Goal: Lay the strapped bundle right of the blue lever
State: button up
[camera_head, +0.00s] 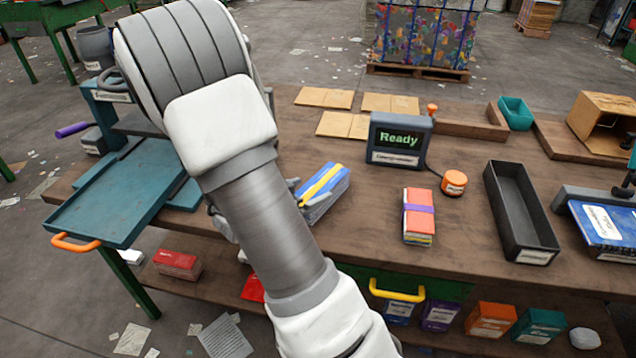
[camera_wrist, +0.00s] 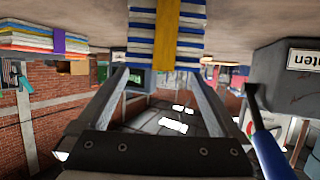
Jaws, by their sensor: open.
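A strapped bundle of blue-and-white layers with a yellow strap (camera_head: 323,188) lies on the workbench, partly hidden by my arm. It also fills the top middle of the wrist view (camera_wrist: 167,35). My gripper (camera_wrist: 160,76) is open and empty, its two fingers pointing at this bundle; contact cannot be told. A second bundle, red and yellow with a purple strap (camera_head: 418,216), lies further right and shows at left in the wrist view (camera_wrist: 45,40). A blue lever handle (camera_wrist: 270,152) shows at right in the wrist view, by a grey labelled box (camera_wrist: 285,85).
A display reading "Ready" (camera_head: 398,140) and an orange button (camera_head: 454,182) stand on the bench (camera_head: 370,240). An empty black tray (camera_head: 520,210) is at right. A teal tray (camera_head: 110,200) and a purple-blue handle (camera_head: 72,130) are at left. Bare bench lies between the two bundles.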

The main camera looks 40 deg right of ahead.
jog(key=p+v, duration=0.1)
jog(key=v, duration=0.5)
jog(key=shift+a, duration=0.15)
jog(key=shift+s, duration=0.1)
